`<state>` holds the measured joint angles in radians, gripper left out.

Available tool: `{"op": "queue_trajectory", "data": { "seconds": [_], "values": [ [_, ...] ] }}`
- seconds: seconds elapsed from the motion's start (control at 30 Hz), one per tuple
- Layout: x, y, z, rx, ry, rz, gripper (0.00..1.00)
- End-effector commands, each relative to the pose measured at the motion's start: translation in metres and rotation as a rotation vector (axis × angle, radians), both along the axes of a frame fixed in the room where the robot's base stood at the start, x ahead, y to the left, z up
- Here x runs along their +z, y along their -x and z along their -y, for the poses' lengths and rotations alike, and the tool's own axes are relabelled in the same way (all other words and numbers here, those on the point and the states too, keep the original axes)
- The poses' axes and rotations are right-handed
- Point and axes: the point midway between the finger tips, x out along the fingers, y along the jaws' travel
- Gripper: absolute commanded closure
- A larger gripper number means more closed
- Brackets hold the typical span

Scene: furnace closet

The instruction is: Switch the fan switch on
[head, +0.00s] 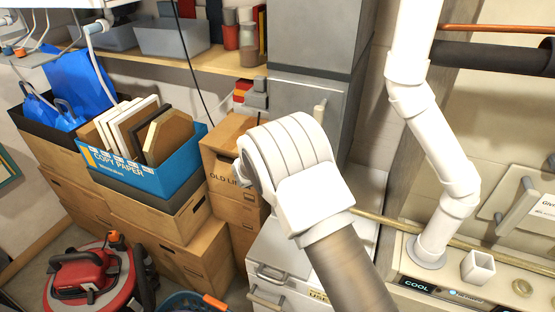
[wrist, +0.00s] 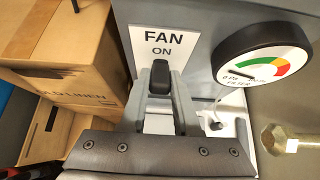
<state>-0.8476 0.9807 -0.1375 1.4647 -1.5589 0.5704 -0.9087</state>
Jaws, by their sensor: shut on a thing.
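The fan switch (wrist: 159,76) is a small black upright lever in the wrist view, just below a white label (wrist: 161,45) reading "FAN" and "ON". My gripper (wrist: 159,92) has its two grey fingers on either side of the lever, closed on it. The lever's lower part and base are hidden by the fingers, and an OFF mark does not show. In the head view my white wrist and arm cover the gripper and the switch.
A round gauge (wrist: 262,62) with a coloured scale sits close right of the switch, with a brass bolt (wrist: 285,140) beyond. Cardboard boxes (wrist: 75,50) stand close on the left. In the head view, white pipes (head: 430,140) rise at right and a red vacuum (head: 90,275) stands lower left.

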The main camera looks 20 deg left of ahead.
Motion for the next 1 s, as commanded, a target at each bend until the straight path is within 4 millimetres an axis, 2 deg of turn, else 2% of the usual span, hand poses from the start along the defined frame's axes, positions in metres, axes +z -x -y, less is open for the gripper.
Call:
{"op": "queue_trajectory", "data": {
  "seconds": [0.73,0.77,0.9,1.0],
  "values": [
    [-0.0002,-0.0001,-0.0001,0.001,-0.003,-0.053,1.0],
    [-0.0002,0.0,-0.0001,0.001,-0.003,-0.053,0.65],
    [0.0003,-0.0004,0.0,0.001,-0.003,-0.052,0.4],
    [0.0008,-0.0007,0.0001,0.001,-0.003,-0.051,0.4]
  ]
}}
